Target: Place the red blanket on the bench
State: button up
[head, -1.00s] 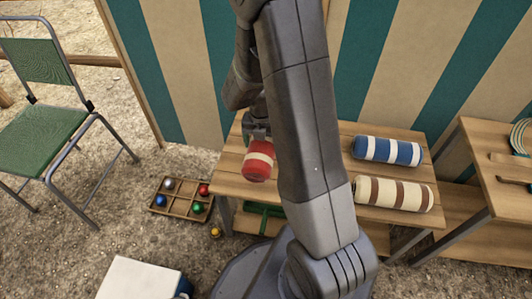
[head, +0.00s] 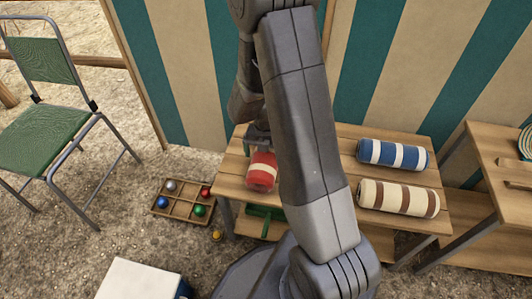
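The red blanket (head: 262,178), a roll with a cream band, is at the left part of the wooden bench (head: 232,188). It looks to be on or just above the bench top; I cannot tell which. My gripper (head: 258,148) is at the blanket's far end, partly hidden behind my arm. The blanket appears held between its fingers, though the fingertips are hidden.
A blue-and-white roll (head: 393,154) and a brown-and-cream roll (head: 398,197) lie on the bench's right part. A wooden tray of balls (head: 183,202) is on the ground at left. A green chair (head: 45,125) stands farther left. A wooden table (head: 497,170) is at right.

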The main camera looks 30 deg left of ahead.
notch_tip(320, 180, up, 12)
jog(key=p, duration=0.4)
jog(key=shift+r, duration=0.15)
